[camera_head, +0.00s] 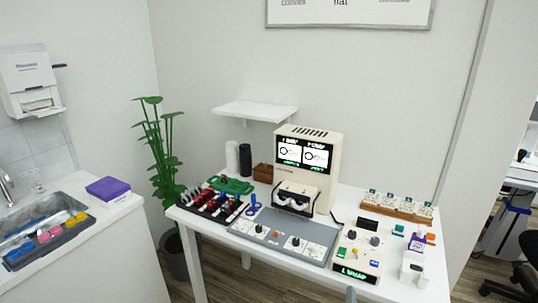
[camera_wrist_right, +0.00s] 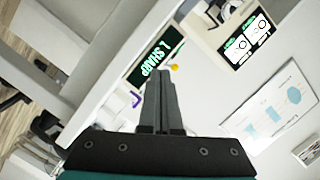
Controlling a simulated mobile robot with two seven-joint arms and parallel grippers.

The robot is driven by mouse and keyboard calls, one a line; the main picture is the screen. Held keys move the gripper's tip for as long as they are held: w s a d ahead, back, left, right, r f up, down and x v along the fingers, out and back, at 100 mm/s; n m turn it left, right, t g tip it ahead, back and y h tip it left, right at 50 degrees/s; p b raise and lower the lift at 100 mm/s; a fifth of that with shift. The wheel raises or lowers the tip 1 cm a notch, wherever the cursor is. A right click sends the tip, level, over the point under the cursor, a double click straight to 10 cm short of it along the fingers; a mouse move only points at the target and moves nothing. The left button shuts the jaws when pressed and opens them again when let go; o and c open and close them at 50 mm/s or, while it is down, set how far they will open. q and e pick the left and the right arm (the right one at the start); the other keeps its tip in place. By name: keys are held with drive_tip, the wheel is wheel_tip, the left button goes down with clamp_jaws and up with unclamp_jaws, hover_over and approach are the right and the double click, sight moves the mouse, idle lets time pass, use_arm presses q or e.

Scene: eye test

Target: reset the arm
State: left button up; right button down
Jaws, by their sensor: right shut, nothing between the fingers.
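My right gripper (camera_wrist_right: 158,78) shows in the right wrist view with its two dark fingers together and nothing between them. Its tips point toward the control box (camera_head: 362,250) with the green-lit display (camera_wrist_right: 156,52). In the head view only a small grey tip (camera_head: 351,295) shows at the bottom edge, in front of the table. The gripper looks apart from everything on the table. My left gripper is in neither view.
The white table (camera_head: 221,239) holds a cream eye-test machine (camera_head: 325,168), a grey panel (camera_head: 283,237), a lens rack (camera_head: 212,203) and a row of small blocks (camera_head: 396,206). A sink counter (camera_head: 122,226) and a plant (camera_head: 161,145) stand left.

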drive_tip(key=s+a+f+n+g+y+b, duration=0.1)
drive_tip(key=s+a+f+n+g+y, duration=0.3)
drive_tip(key=s+f, duration=0.7)
drive_tip(key=s+a+f+n+g+y, duration=0.1)
drive_tip(key=s+a+f+n+g, duration=0.25)
drive_tip(key=s+f+n, duration=0.6)
drive_tip(key=s+d+f+n+g, duration=0.1)
drive_tip(key=s+f, duration=0.5)
drive_tip(key=s, duration=0.7)
drive_tip(key=s+d+f+n+g+b, duration=0.1)
drive_tip(key=s+f+n+g, duration=0.2)
drive_tip(key=s, duration=1)
wheel_tip(320, 180, down, 3)
drive_tip(key=g, duration=0.3)
drive_tip(key=shift+s, duration=0.15)
drive_tip(key=shift+f, duration=0.1)
